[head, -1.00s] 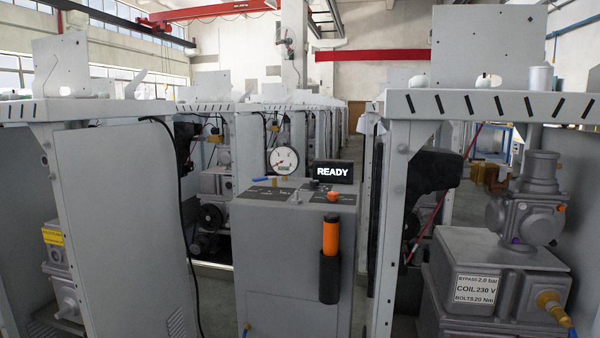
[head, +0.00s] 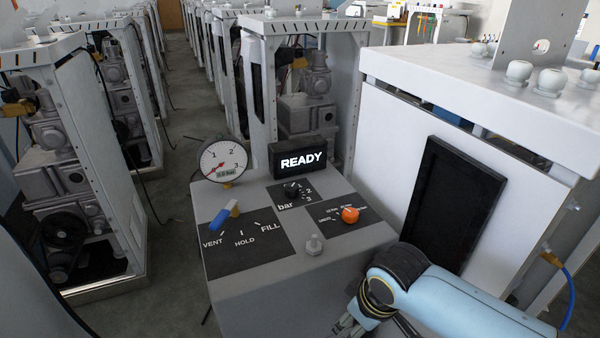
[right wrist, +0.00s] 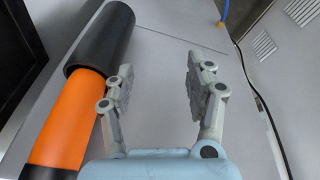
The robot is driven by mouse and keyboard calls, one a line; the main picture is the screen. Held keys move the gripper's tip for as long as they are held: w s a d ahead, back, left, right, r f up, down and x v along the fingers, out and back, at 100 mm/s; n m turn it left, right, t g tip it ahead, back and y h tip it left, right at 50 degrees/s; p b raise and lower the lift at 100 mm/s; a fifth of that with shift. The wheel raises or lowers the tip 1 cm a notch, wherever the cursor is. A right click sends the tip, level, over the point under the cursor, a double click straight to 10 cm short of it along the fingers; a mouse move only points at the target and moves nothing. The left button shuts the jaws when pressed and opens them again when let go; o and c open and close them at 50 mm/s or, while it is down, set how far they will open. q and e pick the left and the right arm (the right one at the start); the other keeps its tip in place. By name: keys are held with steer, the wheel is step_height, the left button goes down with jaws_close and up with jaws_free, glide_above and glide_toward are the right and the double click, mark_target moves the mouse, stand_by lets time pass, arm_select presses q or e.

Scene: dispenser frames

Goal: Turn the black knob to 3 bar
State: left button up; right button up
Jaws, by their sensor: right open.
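The black knob (head: 292,188) stands on the top panel of the grey cabinet (head: 225,277), beside the word "bar" and the marks 1, 2 and 3. Its exact pointing is too small to tell. A round gauge (head: 223,161) behind the panel has a red needle at the low end of its scale. A black display (head: 299,158) reads READY. My right gripper (head: 345,325) is low at the cabinet's front right, below the panel and away from the knob. In the right wrist view it (right wrist: 160,85) is open and empty. My left gripper is not in view.
A blue-handled lever (head: 225,216) sits by VENT, HOLD and FILL. An orange knob (head: 350,215) and a grey fitting (head: 314,245) are near the black knob. An orange-and-black cylinder (right wrist: 85,90) is beside my right gripper. A white frame (head: 400,130) stands right.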

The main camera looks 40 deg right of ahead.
step_height(320, 180, up, 14)
steer(key=w+a+p, duration=0.1)
steer(key=w+p, duration=0.2)
steer(key=p, duration=0.1)
step_height(320, 180, up, 9)
steer(key=n+t+y+p, duration=0.1)
steer(key=n+y+p, duration=0.1)
glide_above(293, 187)
steer(key=s+d, duration=0.1)
steer(key=s, duration=0.3)
steer(key=b+x, duration=0.9)
steer(key=b, duration=0.3)
steer(key=shift+d+f, duration=0.15)
steer(key=shift+d, duration=0.05)
steer(key=shift+w+f+b, duration=0.3)
steer(key=shift+f+b, duration=0.15)
steer(key=shift+b, duration=0.5)
steer(key=shift+c, duration=0.3)
